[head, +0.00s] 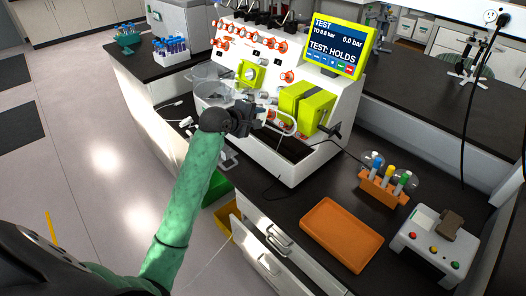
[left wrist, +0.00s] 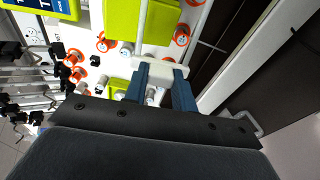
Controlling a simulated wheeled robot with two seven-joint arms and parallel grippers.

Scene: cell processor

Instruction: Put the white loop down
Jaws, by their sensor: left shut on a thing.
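The white loop (head: 292,120) is a thin pale tube shape in front of the cell processor, just right of my left gripper (head: 262,113). In the left wrist view my left gripper's blue fingers (left wrist: 163,82) are shut on a white block-like part of the loop (left wrist: 160,66). From the pictures I cannot tell whether the loop touches the machine behind it. The white cell processor (head: 330,92) stands on the dark bench, with its screen (head: 337,48) reading "TEST: HOLDS" and 0.0 bar. My right gripper is not in view.
A yellow-green block (head: 306,105) is on the machine beside the loop. An orange tray (head: 341,234), an orange tube rack (head: 383,190) and a white button box (head: 438,240) stand on the bench to the right. Open drawers (head: 262,236) jut out below. Dark bench surface is clear around the tray.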

